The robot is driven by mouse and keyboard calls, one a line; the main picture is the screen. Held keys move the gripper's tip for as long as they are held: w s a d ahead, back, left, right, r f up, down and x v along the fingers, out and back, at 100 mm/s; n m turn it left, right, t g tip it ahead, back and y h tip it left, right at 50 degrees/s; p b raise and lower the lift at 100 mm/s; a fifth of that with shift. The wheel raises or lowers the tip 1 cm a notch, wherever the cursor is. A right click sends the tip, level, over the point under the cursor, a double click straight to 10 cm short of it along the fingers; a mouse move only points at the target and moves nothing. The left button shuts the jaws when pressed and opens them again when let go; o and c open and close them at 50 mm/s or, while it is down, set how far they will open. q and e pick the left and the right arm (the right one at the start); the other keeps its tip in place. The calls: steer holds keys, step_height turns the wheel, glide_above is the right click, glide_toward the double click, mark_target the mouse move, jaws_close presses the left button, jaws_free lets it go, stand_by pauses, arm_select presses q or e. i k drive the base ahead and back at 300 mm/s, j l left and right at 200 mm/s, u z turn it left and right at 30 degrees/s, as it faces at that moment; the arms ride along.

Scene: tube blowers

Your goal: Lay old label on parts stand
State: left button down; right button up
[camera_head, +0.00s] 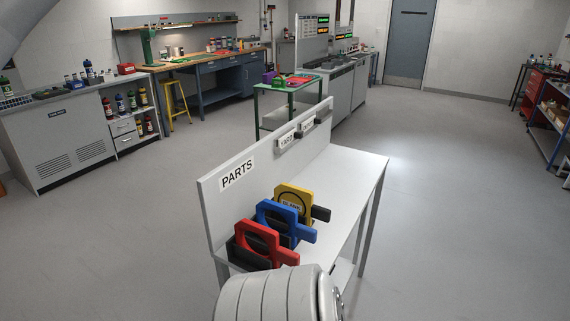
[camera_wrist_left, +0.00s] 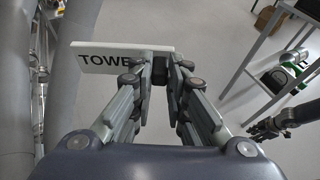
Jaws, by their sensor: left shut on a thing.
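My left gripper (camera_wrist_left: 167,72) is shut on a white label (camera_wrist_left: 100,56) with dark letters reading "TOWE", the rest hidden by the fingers. The label is held by its right part and sticks out to the left, over grey floor. The parts stand (camera_head: 345,172) is a white table with an upright back panel marked "PARTS" in the head view. My left gripper and its label do not show in the head view. A dark gripper, my right one (camera_wrist_left: 265,128), shows small at the right edge of the left wrist view; its finger opening is unclear.
Red (camera_head: 262,243), blue (camera_head: 284,222) and yellow (camera_head: 296,201) framed plates stand in dark holders at the stand's near end. Small label plates (camera_head: 287,141) sit on its back panel. The stand's far top is bare. A green table (camera_head: 288,88) stands behind; floor to the right is clear.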

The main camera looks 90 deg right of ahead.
mark_target(337, 191)
steer(key=k+l+z, duration=0.3)
steer(key=l+z, duration=0.25)
steer(key=l, duration=0.15)
steer(key=k+l+z, duration=0.3)
steer(key=k+l, duration=0.1)
steer(key=l, duration=0.35)
steer(key=k+l, duration=0.1)
steer(key=l, duration=0.35)
steer(key=k+l, duration=0.1)
steer(key=l, duration=0.35)
steer(key=k+l, duration=0.1)
steer(key=l, duration=0.35)
steer(key=k+l, duration=0.1)
steer(key=l, duration=0.4)
steer(key=k+l, duration=0.1)
steer(key=l, duration=0.35)
steer(key=k+l, duration=0.1)
steer(key=l, duration=0.35)
steer(key=k+l, duration=0.1)
steer(key=l, duration=0.35)
